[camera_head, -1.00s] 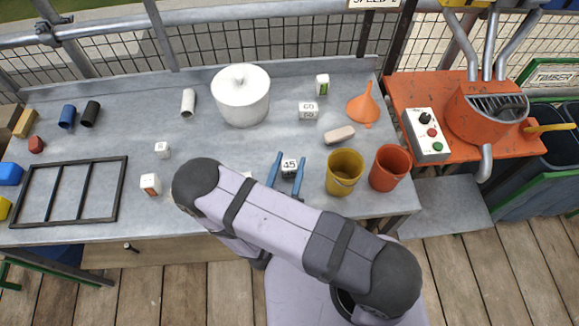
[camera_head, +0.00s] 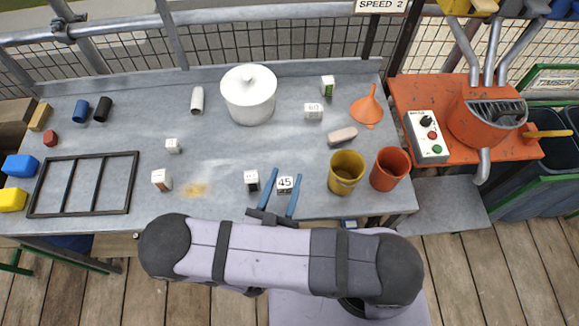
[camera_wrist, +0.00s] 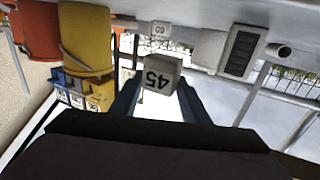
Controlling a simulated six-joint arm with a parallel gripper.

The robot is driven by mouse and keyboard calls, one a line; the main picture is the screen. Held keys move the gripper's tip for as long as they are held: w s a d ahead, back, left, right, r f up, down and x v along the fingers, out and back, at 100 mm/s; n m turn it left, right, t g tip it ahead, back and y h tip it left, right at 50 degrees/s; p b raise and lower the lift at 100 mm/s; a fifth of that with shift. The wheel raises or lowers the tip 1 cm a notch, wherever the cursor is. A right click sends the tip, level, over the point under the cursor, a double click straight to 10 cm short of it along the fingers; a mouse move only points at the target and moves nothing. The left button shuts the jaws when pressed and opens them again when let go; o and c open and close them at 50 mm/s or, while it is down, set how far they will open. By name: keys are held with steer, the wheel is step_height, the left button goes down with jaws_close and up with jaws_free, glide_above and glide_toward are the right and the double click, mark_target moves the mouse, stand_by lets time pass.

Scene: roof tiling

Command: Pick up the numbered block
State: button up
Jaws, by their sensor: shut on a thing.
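A white block marked 45 (camera_head: 285,184) is between the two blue fingers of my gripper (camera_head: 282,192), near the front edge of the grey workbench (camera_head: 215,130). My gripper is shut on this block. In the wrist view the block (camera_wrist: 158,75) sits between the fingertips (camera_wrist: 157,95), with its 45 upside down. Other white blocks stand on the bench: one marked 60 (camera_head: 314,111), one with a dark-marked face (camera_head: 251,180) just left of my gripper, one with a reddish mark (camera_head: 161,180), a small one (camera_head: 173,146) and one with a green face (camera_head: 328,85).
A yellow bucket (camera_head: 346,173) and an orange bucket (camera_head: 390,169) stand right of my gripper. A white lidded pot (camera_head: 248,95), orange funnel (camera_head: 368,107) and beige rounded piece (camera_head: 342,136) are behind. A black frame (camera_head: 83,211) lies left. The bench middle is mostly clear.

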steer(key=s+a+r+p, duration=0.1)
steer(key=s+a+r, duration=0.1)
steer(key=s, duration=0.3)
steer(key=shift+r+p, duration=0.35)
steer(key=shift+r, duration=0.05)
steer(key=shift+w+d+f, duration=0.1)
stand_by(0.8)
steer(key=w+d+f+b, duration=0.1)
steer(key=w, duration=0.2)
steer(key=w+d+f+b, duration=0.1)
steer(key=w+f+b, duration=0.1)
steer(key=w, duration=0.1)
steer(key=w+d+f+b, duration=0.1)
steer(key=w+f, duration=0.1)
steer(key=w, duration=0.1)
steer(key=shift+w+d+f, duration=0.2)
steer(key=shift+w+d, duration=0.1)
steer(key=shift+w, duration=0.1)
steer(key=shift+b, duration=0.3)
steer(key=shift+w+d+f+b, duration=0.35)
steer(key=shift+w+f+b, duration=0.15)
steer(key=shift+w, duration=0.3)
steer(key=shift+w+d+f+b, duration=0.35)
steer(key=shift+w+f, duration=0.2)
steer(key=shift+w, duration=0.25)
steer(key=shift+a, duration=0.1)
